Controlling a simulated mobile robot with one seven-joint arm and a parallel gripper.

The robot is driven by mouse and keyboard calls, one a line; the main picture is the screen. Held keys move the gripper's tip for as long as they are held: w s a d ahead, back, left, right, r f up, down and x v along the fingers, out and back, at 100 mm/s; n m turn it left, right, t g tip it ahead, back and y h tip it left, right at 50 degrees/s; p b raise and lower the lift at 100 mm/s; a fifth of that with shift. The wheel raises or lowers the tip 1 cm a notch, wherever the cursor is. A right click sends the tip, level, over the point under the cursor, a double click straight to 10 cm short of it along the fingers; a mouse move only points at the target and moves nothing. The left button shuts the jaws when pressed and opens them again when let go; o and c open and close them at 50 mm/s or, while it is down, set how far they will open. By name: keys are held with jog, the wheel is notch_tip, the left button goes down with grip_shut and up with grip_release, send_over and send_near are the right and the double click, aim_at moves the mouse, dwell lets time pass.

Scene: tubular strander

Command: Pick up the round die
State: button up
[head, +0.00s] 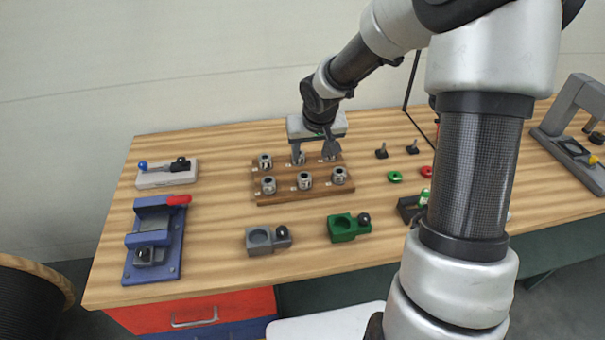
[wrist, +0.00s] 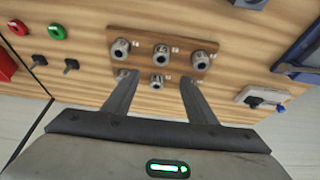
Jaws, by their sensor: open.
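Several grey metal dies with dark round holes stand in two rows on a wooden board (head: 290,197). I cannot tell which of them is the round die. Front-row dies show at the left (head: 268,185), middle (head: 304,181) and right (head: 339,176); a back-row die (head: 265,161) stands at the left. My gripper (head: 316,150) is open above the back row and partly covers it. One finger partly hides another back-row die.
A blue clamp with a red handle (head: 178,200) and a white fixture with a blue knob (head: 168,178) stand at the left. Grey (head: 262,240) and green (head: 342,228) holders sit in front. Red (head: 426,171) and green (head: 394,177) rings lie right of the board.

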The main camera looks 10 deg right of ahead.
send_near(305, 176)
jog(key=shift+s+x, duration=0.2)
jog(key=shift+x, duration=4)
jog(key=shift+s+a+f, duration=0.1)
jog(key=shift+s+a, duration=0.05)
jog(key=shift+s, duration=0.05)
jog(key=shift+c, duration=0.3)
grip_shut()
